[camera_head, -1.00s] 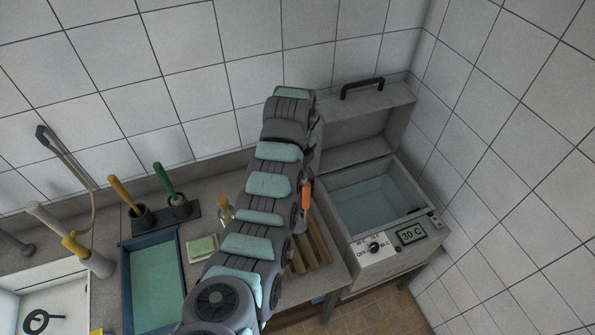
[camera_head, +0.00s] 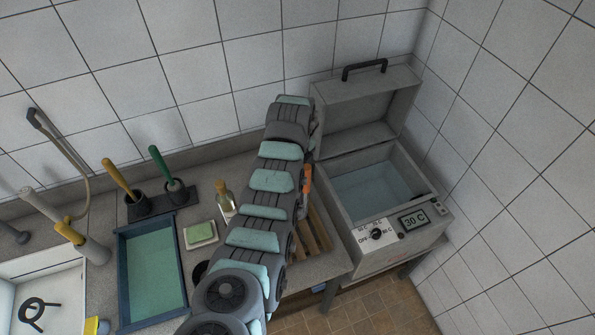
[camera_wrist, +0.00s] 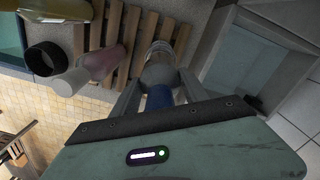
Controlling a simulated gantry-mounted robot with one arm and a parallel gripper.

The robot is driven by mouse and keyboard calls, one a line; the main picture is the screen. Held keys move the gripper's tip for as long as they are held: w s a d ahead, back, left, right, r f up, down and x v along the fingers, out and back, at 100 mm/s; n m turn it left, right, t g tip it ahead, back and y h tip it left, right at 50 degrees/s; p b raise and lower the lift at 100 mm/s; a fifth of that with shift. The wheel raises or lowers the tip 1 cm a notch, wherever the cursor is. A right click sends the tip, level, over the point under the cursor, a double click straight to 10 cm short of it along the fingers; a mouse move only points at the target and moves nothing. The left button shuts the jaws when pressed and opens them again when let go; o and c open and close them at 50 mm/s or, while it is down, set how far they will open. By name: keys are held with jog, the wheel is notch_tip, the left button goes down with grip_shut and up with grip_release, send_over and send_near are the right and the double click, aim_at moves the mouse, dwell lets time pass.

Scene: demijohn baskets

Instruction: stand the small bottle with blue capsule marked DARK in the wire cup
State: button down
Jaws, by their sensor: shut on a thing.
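In the wrist view my gripper (camera_wrist: 158,98) is shut on a small bottle with a blue capsule (camera_wrist: 158,96). The capsule end points toward the gripper body, and the grey, rounded bottle body (camera_wrist: 160,72) extends away above the slatted wooden rack (camera_wrist: 146,30). Any marking on it is not readable. In the head view my own arm hides the gripper and the held bottle. I cannot clearly make out the wire cup in either view.
The open water bath (camera_head: 357,228) stands at the right. A blue basin (camera_head: 122,270), soap (camera_head: 201,232) and a yellowish bottle (camera_head: 224,200) are left of my arm.

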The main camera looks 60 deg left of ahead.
jog(key=shift+f+b, duration=0.95)
jog(key=shift+f, duration=1.15)
jog(key=shift+f+b, duration=0.3)
jog(key=shift+f, duration=0.3)
jog(key=shift+c, duration=2.4)
grip_release()
notch_tip(320, 180, up, 11)
jog(key=shift+f, duration=0.1)
